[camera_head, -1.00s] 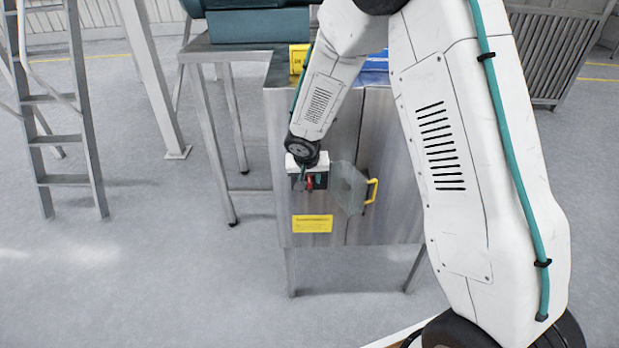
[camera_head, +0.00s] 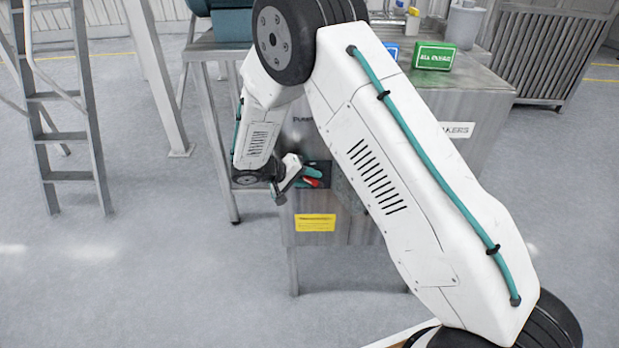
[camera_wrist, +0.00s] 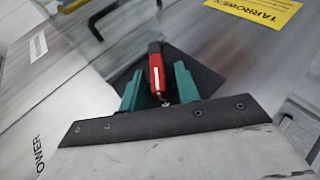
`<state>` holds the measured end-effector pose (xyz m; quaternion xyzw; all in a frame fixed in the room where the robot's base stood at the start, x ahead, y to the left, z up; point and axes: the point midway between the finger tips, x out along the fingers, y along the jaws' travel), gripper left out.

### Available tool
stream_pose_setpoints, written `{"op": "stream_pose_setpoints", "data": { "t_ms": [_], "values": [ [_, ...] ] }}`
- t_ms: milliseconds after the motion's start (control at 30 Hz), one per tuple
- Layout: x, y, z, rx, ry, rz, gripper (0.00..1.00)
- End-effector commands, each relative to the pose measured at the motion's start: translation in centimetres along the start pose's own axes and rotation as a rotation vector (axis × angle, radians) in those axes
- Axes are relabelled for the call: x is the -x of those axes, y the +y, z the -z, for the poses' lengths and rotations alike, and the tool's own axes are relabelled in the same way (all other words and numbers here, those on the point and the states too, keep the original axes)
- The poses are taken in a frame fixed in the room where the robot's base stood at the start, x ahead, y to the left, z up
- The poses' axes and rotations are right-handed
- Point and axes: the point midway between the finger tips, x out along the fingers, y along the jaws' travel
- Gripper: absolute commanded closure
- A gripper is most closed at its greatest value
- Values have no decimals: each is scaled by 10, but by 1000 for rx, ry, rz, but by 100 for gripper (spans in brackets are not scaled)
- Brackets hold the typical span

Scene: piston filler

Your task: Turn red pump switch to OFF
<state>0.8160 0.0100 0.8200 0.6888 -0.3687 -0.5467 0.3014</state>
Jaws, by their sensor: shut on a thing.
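The red pump switch (camera_wrist: 157,75) is a red handle with a white line on a dark square plate (camera_wrist: 200,78). In the wrist view, my gripper (camera_wrist: 160,88) has its teal fingers on either side of the red handle, shut on it. In the head view, my gripper (camera_head: 304,175) reaches the metal cabinet front from the left, tilted. The red switch (camera_head: 312,182) shows there beside the fingers, lying near sideways. The fingers and wrist partly cover the plate, and no ON or OFF marking is readable.
The metal cabinet (camera_head: 330,265) carries a yellow label (camera_head: 315,222) below the switch. A clear cover (camera_head: 345,190) stands right of the switch, mostly behind my arm. A green box (camera_head: 433,56) sits on top. A ladder (camera_head: 65,110) stands left, with open floor in front.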

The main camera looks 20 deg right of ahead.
Motion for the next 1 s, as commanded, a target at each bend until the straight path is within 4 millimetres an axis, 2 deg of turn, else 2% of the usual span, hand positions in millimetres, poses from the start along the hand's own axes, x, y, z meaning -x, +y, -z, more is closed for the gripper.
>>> {"op": "stream_pose_setpoints", "data": {
  "t_ms": [500, 1000],
  "values": [
    [-2, -10, -1, 171, 1, -409, 90],
    [-3, -11, -2, 239, 1, -573, 90]
  ]
}}
